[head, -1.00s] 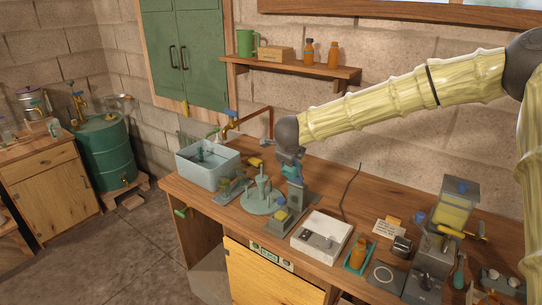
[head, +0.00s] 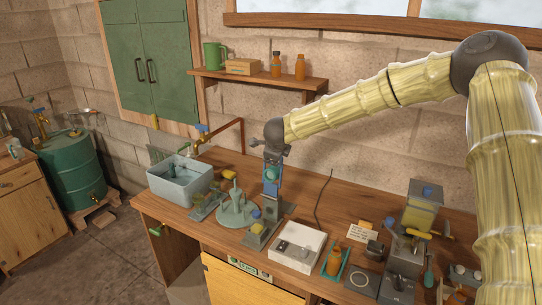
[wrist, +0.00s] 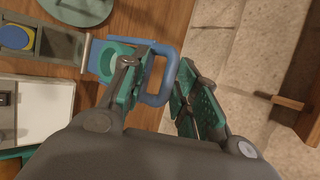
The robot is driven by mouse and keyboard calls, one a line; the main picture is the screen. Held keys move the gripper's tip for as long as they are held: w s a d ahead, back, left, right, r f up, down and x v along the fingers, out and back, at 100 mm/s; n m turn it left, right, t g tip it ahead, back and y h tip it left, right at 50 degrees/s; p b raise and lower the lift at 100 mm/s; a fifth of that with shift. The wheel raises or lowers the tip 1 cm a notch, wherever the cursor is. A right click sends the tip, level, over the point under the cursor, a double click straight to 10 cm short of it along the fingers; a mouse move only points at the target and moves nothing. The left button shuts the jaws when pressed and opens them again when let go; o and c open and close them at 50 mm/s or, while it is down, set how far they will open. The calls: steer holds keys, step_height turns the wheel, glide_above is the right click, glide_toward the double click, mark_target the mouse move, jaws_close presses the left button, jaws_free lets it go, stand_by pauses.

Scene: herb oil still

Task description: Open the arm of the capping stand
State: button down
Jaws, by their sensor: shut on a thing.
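The capping stand (head: 258,237) is on the workbench, with a grey base and a small blue and yellow part at its front. It also shows in the wrist view (wrist: 60,44) at the upper left. Its blue arm (head: 274,189) stands upright at the back of the base. The arm ends in a blue loop handle (wrist: 172,72), seen in the wrist view. My gripper (head: 271,168) is at the top of the arm. Its green-padded fingers (wrist: 158,88) are around one side of the handle, shut on it. The exact contact is partly hidden by the fingers.
A green fixture with upright posts (head: 237,211) stands left of the stand, and a white scale box (head: 297,246) stands right of it. A sink basin (head: 160,183) is further left. A wall shelf (head: 262,80) hangs behind and above.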

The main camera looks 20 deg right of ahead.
steer(key=shift+w+d, duration=0.2)
steer(key=shift+d, duration=0.3)
steer(key=c, duration=1.5)
jaws_free()
steer(key=shift+w+d+f, duration=0.1)
steer(key=shift+f, duration=0.1)
steer(key=v, duration=0.8)
steer(key=a+v, duration=0.1)
steer(key=v, duration=0.3)
steer(key=shift+r, duration=0.3)
steer(key=shift+d, duration=0.1)
